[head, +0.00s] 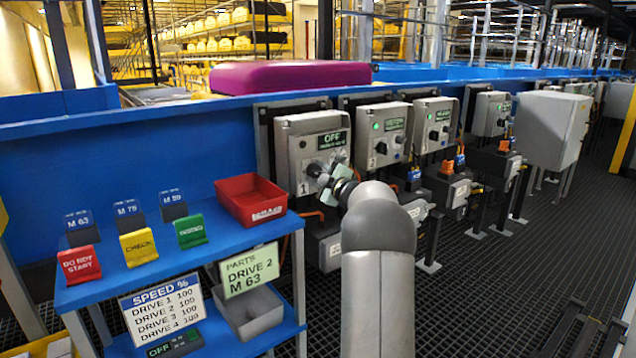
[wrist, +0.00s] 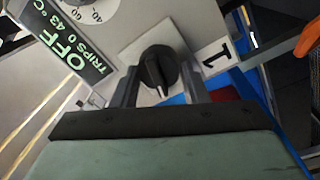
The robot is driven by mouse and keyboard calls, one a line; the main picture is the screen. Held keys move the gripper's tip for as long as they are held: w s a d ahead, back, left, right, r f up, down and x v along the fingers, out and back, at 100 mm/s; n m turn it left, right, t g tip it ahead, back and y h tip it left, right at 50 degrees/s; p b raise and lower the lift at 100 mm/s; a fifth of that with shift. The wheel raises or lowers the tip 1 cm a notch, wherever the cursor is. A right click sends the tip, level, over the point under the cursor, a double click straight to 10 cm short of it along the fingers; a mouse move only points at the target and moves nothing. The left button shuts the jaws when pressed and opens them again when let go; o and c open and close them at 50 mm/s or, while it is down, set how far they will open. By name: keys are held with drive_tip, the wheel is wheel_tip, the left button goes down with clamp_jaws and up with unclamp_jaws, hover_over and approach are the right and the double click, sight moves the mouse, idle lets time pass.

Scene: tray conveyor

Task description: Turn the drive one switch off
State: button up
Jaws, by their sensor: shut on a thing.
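The drive one box (head: 297,135) is a grey cabinet marked 1 on the blue conveyor side. Its display (head: 331,140) reads OFF; in the wrist view the display (wrist: 80,52) also shows a trips count of 0 and 43 °C. The drive one switch (wrist: 153,62) is a black rotary knob on a pale square plate, with a white pointer line towards the bottom of the wrist view. My gripper (head: 322,180) is at the front of this box. In the wrist view its fingers (wrist: 162,80) are shut on the knob, one on each side.
Similar boxes with green lights, including drive two (head: 383,135) and drive three (head: 434,125), stand to the right. A blue stand (head: 170,275) at the left holds cards, coloured tags and a red bin (head: 250,200). A purple item (head: 290,76) sits on the conveyor.

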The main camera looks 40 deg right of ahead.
drive_tip(key=shift+f+n+y+b, duration=0.15)
drive_tip(key=shift+n+y+b, duration=0.15)
drive_tip(key=shift+n+b, duration=1.15)
drive_tip(key=shift+n+p, duration=0.35)
drive_tip(key=shift+n, duration=0.2)
drive_tip(key=o, duration=1)
drive_tip(key=shift+c, duration=0.2)
drive_tip(key=shift+s, duration=0.1)
drive_tip(key=s+f+p, duration=0.1)
drive_tip(key=s+p, duration=0.1)
drive_tip(key=s, duration=1.5)
drive_tip(key=shift+s, duration=0.1)
